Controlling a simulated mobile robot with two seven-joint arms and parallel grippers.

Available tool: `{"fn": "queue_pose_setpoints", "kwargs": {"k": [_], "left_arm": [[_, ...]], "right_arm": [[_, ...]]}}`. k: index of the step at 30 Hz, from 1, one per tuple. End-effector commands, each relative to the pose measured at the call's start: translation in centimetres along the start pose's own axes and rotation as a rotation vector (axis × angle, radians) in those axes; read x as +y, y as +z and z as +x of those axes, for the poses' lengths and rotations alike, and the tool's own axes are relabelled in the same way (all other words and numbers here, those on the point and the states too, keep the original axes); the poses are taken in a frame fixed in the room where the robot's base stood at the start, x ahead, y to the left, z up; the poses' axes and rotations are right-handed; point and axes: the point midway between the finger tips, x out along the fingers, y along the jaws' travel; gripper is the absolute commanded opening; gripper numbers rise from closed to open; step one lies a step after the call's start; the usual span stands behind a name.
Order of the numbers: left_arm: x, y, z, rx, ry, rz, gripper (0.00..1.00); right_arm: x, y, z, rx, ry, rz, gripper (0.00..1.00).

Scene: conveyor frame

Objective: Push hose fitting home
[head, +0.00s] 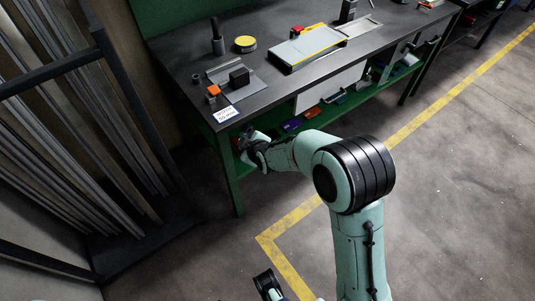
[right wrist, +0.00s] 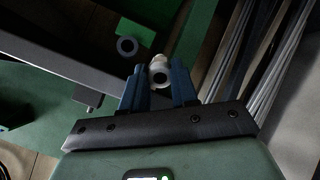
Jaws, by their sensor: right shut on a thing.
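In the right wrist view the blue fingers of my right gripper (right wrist: 158,84) are shut on a pale, round fitting (right wrist: 160,70) with a dark opening facing the camera. A grey ring with a dark centre (right wrist: 127,46) sits to the left, apart from the fitting. I cannot tell whether it is a port. In the head view my right gripper (head: 245,142) is small and dark at the bench's front left corner, and the fitting is not clear there.
The dark workbench (head: 190,68) on green legs carries a grey plate, a yellow-topped disc (head: 246,44) and a tray (head: 308,46). A rack of long metal bars (head: 75,130) stands close on the left. The floor right of the yellow line is clear.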

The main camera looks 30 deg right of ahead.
Motion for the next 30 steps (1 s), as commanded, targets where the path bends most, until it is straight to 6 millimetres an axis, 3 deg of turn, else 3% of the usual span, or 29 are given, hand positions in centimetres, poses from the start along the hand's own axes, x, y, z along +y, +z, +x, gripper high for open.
{"fn": "queue_pose_setpoints", "kwargs": {"k": [8,15,24,30], "left_arm": [[-0.9,-2.1,3.9,0.046,0.008,-0.006,0.43],[-2.1,-4.9,8.2,0.101,0.011,-0.018,0.43],[-6.6,-1.8,10.4,0.040,-0.088,-0.046,0.43],[-7.7,-1.0,10.7,0.023,-0.113,-0.050,0.43]], "right_arm": [[1.4,1.6,0.0,0.263,0.072,-0.067,0.00],[2.6,3.2,-2.1,0.528,0.165,-0.084,0.00],[1.7,6.7,-0.8,0.581,0.279,-0.051,0.00],[1.6,7.5,-0.5,0.587,0.309,-0.045,0.00]]}}
